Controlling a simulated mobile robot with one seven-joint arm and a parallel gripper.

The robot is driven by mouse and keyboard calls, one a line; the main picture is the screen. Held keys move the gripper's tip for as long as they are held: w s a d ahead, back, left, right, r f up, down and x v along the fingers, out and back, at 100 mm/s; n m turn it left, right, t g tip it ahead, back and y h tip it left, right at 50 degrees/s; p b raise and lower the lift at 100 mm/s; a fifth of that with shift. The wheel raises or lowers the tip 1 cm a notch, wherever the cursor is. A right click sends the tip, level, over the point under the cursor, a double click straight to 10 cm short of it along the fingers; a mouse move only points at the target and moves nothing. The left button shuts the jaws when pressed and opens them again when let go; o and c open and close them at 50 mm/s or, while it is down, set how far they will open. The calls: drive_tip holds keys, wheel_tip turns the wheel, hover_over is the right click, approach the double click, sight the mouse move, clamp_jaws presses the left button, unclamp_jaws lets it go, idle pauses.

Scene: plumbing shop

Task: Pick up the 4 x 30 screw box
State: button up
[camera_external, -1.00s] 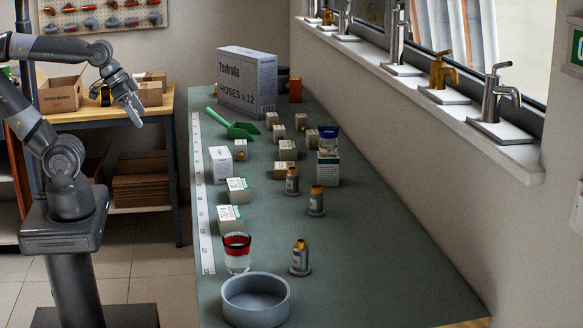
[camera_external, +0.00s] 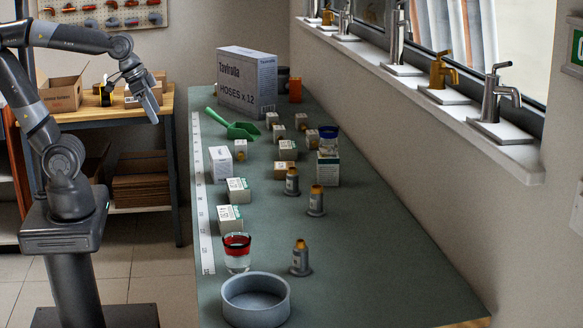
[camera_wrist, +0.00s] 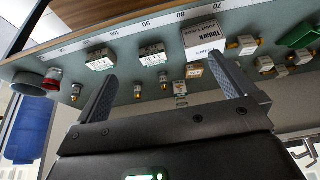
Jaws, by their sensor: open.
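Several small cream boxes with printed labels stand on the green bench. Two larger ones at the left side are a near box (camera_external: 230,219) and one behind it (camera_external: 238,191). In the wrist view they appear as a labelled box (camera_wrist: 100,62) and another labelled box (camera_wrist: 152,57). More small boxes stand farther back, such as one at mid-bench (camera_external: 284,171). The print is too small to tell which is the 4 x 30 screw box. My gripper (camera_external: 153,112) is open and empty, raised left of the bench and pointing down. Its two fingers (camera_wrist: 165,75) frame the boxes from a distance.
A glass with a red band (camera_external: 237,260) and a grey bowl (camera_external: 229,298) stand in front. A white box (camera_external: 220,165), green scoop (camera_external: 241,130) and large hose carton (camera_external: 246,82) stand along the back left. Several grey-and-brass fittings (camera_external: 300,258) stand to the right. The front right bench is clear.

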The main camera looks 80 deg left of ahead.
drive_tip(key=w+d+f+g, duration=0.2)
drive_tip(key=w+f+g, duration=0.15)
drive_tip(key=w, duration=1.05)
drive_tip(key=g, duration=0.1)
hover_over(238, 183)
drive_tip(key=shift+n, duration=0.3)
wheel_tip(238, 183, down, 9)
drive_tip(key=shift+f, duration=0.2)
wheel_tip(238, 183, down, 10)
drive_tip(key=shift+d+f, duration=0.1)
drive_tip(key=shift+d, duration=0.05)
drive_tip(key=c, duration=1.1)
drive_tip(key=shift+r, duration=0.2)
